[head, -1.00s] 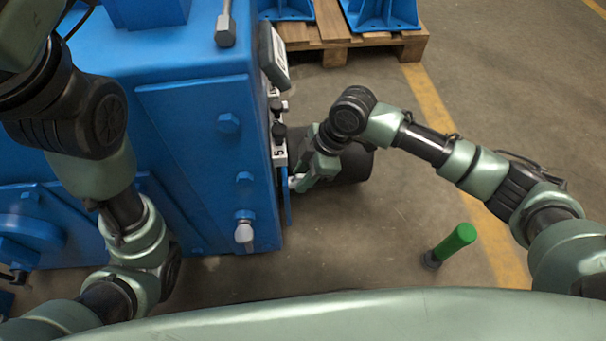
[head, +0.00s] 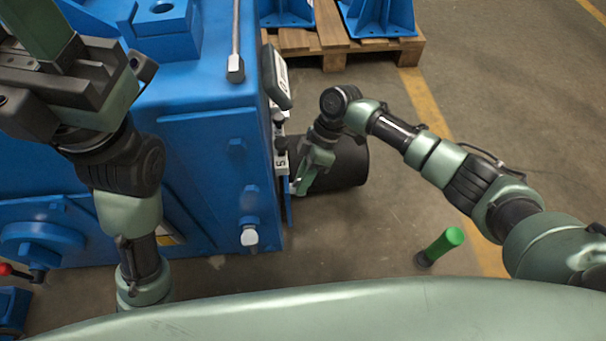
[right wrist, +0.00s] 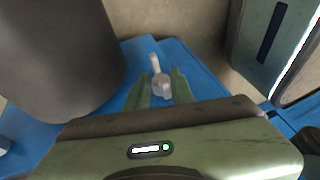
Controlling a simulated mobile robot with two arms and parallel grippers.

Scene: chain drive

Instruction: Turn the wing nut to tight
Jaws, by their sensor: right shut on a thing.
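The wing nut (right wrist: 161,84) is small and silver-grey, with one wing pointing up in the right wrist view. It sits against the blue machine between the two green fingers of my right gripper (right wrist: 160,88). The gripper is shut on it. In the head view my right gripper (head: 299,187) is at the right side of the blue machine (head: 200,140), and its fingers mostly hide the wing nut. My left gripper (head: 70,90) is up at the left, over the machine and partly cut off by the picture edge. Its fingertips do not show clearly.
A dark cylinder (head: 345,165) stands out just behind my right gripper. A grey-screened box (head: 277,78) is above it on the machine's edge. A pallet (head: 340,40) with blue brackets is behind.

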